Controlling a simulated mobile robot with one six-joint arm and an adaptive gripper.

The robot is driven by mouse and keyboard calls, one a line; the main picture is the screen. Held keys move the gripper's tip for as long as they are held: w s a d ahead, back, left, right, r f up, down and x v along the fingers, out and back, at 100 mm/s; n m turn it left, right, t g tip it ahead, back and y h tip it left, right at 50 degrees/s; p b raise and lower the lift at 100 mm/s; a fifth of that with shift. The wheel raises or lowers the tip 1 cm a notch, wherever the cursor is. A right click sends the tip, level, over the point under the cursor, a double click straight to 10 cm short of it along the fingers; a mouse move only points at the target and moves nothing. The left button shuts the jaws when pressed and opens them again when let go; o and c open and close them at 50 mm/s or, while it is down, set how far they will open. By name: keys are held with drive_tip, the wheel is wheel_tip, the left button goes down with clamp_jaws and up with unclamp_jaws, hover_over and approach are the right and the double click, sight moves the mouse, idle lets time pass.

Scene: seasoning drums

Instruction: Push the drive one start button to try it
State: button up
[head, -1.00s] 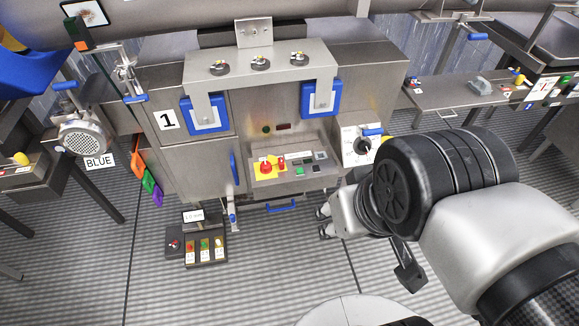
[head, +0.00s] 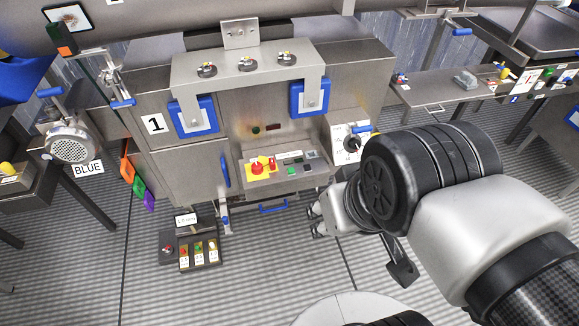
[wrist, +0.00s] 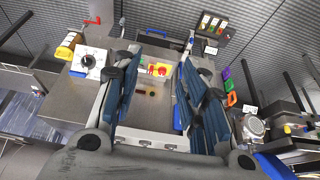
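The machine marked "1" (head: 155,124) has a sloped control panel (head: 270,181) on its front. The panel carries a red mushroom button (head: 257,168) on a yellow plate, a green button (head: 292,171) and a black button (head: 308,170). Their labels are too small to read. In the wrist view the green button (wrist: 138,70) and red button (wrist: 162,70) show between the fingers. My gripper (head: 314,221) is in front of and right of the panel in the head view, apart from it. The wrist view shows my gripper (wrist: 158,58) open and empty, blue-grey fingers wide apart.
A blue handle (head: 273,208) sits below the panel. A white plate with a black rotary knob (head: 352,143) is to its right. A low button box (head: 199,255) stands at lower left. Open floor lies in front of the machine.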

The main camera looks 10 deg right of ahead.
clamp_jaws()
idle(1.5)
